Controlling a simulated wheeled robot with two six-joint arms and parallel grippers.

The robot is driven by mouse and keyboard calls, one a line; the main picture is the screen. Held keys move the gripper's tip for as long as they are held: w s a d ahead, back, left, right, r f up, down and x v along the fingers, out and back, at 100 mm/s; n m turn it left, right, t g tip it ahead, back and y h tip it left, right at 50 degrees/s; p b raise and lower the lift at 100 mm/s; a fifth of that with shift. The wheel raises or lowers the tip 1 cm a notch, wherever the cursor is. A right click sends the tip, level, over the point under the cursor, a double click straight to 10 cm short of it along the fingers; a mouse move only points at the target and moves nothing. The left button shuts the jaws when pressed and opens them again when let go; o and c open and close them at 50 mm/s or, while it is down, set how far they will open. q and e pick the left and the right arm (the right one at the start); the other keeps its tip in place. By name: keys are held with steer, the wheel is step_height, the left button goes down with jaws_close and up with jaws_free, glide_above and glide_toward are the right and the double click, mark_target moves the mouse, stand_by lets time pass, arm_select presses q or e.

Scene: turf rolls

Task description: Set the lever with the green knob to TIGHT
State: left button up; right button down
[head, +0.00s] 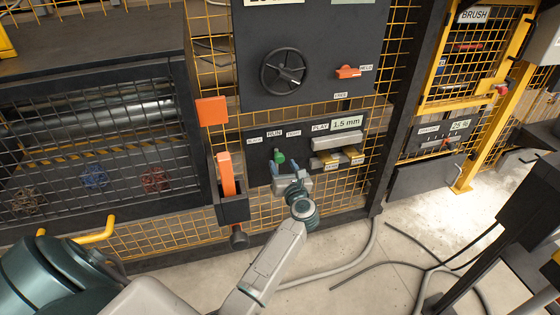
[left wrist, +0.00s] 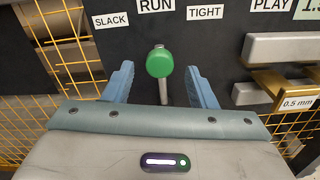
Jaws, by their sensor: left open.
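The lever with the green knob (head: 279,157) stands on a dark panel below the labels SLACK, RUN (left wrist: 155,5) and TIGHT (left wrist: 205,13). In the left wrist view the green knob (left wrist: 159,63) is at the top of a short grey stem, under RUN and left of TIGHT. My left gripper (head: 285,167) is at the panel, just below the knob in the head view. Its blue fingers (left wrist: 160,85) are open, one on each side of the lever, with gaps to both. My right gripper is not in view.
Right of the lever are a grey bar (head: 337,142) and brass-coloured blocks (head: 327,158) under the PLAY label. An orange lever (head: 226,174) in a dark bracket stands to the left. Yellow mesh surrounds the panel.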

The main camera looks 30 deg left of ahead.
mark_target(281, 160)
arm_select(q)
steer(key=shift+x, duration=1.9)
jaws_close()
